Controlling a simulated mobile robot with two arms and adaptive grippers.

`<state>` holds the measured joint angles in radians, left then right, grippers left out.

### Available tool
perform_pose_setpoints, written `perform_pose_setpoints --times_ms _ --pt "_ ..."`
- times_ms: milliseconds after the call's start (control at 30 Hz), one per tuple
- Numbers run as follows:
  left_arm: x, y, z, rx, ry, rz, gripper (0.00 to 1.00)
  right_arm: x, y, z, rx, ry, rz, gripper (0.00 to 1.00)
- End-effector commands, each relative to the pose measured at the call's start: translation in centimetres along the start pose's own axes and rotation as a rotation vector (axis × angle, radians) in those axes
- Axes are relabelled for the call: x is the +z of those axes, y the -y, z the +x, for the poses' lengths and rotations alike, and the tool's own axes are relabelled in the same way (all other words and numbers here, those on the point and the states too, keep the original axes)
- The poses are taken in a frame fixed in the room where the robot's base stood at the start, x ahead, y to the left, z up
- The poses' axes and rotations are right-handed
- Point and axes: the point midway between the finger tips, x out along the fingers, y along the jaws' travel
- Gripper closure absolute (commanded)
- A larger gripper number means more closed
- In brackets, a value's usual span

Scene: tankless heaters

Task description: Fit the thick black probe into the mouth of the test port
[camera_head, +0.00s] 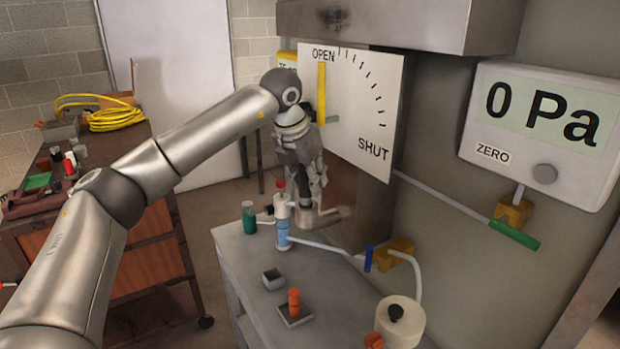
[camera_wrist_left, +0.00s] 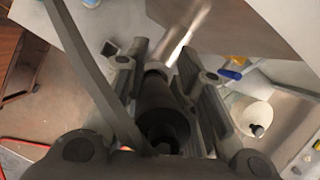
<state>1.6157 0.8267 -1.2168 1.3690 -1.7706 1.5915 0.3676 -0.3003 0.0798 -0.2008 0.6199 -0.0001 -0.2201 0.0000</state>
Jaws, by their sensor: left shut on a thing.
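My left gripper (camera_head: 311,182) is shut on the thick black probe, in front of the flue below the dial board. In the left wrist view the probe (camera_wrist_left: 158,108) lies between the two fingers (camera_wrist_left: 165,85), its lighter narrow end pointing away from my wrist. A grey metal pipe stub (camera_head: 330,216), which looks like the test port, is just below the gripper. It also shows beyond the probe's end in the left wrist view (camera_wrist_left: 186,32). The port's mouth is hidden behind the probe and fingers, so I cannot tell whether they touch. My right gripper is out of view.
A blue-and-white bottle (camera_head: 281,222) and a green jar (camera_head: 248,217) stand close by on the grey bench (camera_head: 232,250). A white hose (camera_head: 335,248) crosses its right side. The dial board (camera_head: 350,110) and flue are close to my gripper. The gauge (camera_head: 545,125) reads 0 Pa.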

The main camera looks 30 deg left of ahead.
Motion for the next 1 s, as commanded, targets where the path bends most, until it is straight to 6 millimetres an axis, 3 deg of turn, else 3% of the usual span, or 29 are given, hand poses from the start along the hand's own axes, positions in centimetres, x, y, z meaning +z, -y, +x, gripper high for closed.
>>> perform_pose_setpoints --times_ms 33,200,567,667,1000 --pt "-0.1 0.0 0.1 0.000 0.000 0.000 0.72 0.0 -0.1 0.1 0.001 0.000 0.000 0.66" --pt "0.0 0.0 0.1 0.000 0.000 0.000 0.53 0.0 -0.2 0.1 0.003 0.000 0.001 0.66" --pt "0.1 0.0 -0.3 0.000 0.001 0.000 0.53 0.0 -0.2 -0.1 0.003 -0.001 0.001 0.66" --pt "0.1 0.0 -1.4 0.000 0.003 0.000 0.53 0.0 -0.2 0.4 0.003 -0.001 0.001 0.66" --pt "0.1 0.1 -8.5 0.000 0.004 0.000 0.53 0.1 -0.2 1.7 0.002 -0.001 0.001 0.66"
